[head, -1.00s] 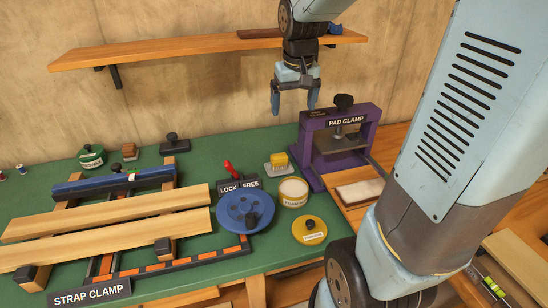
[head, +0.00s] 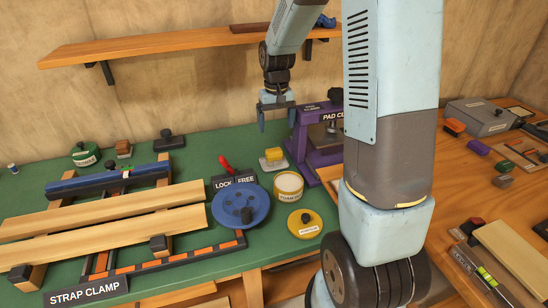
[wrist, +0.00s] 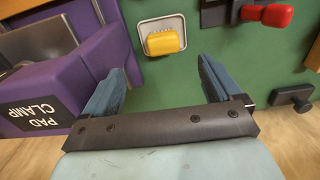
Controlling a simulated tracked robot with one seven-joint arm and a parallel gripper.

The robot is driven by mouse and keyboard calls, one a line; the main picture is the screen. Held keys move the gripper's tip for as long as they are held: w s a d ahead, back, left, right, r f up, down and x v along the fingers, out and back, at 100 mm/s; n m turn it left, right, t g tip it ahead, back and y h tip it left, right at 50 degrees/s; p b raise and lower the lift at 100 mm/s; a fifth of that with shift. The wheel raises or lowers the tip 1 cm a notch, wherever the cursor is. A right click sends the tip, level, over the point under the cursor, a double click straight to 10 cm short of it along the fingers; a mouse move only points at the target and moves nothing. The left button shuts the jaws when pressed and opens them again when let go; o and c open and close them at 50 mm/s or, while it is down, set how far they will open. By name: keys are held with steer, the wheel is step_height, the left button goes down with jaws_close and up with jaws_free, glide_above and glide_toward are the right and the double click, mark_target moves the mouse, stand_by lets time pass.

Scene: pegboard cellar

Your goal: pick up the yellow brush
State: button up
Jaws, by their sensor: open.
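The yellow brush (head: 273,153) sits on a small pale plate (head: 272,165) on the green bench top, left of the purple pad clamp. In the wrist view the brush (wrist: 163,43) shows at the top, between and beyond my two blue fingers. My gripper (head: 277,118) is open and empty, pointing down above and behind the brush, and apart from it. It also shows in the wrist view (wrist: 160,72). Nothing hides the brush.
The purple pad clamp (head: 301,142) stands close right of my gripper. A red lever (head: 225,163), a blue wheel (head: 230,213), an open round tin (head: 289,186) and a yellow lidded tin (head: 304,223) surround the brush. A wooden shelf (head: 160,47) runs along the wall.

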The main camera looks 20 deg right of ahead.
mark_target(274, 150)
step_height(274, 150, down, 7)
steer(key=shift+f, duration=0.15)
steer(key=shift+w+a+f, duration=0.1)
steer(key=shift+w+f, duration=0.05)
steer(key=shift+f, duration=0.7)
steer(key=shift+w+a+f, duration=0.1)
steer(key=shift+w+f, duration=0.1)
steer(key=shift+f, duration=0.6)
steer(key=shift+w+f, duration=0.15)
steer(key=shift+f, duration=0.7)
steer(key=c, duration=1.1)
steer(key=shift+r, duration=0.5)
steer(key=shift+c, duration=0.3)
step_height(274, 150, up, 2)
steer(key=shift+s+r, duration=0.1)
steer(key=shift+r, duration=0.15)
steer(key=s+r, duration=0.9)
steer(key=s, duration=0.5)
steer(key=shift+r, duration=0.25)
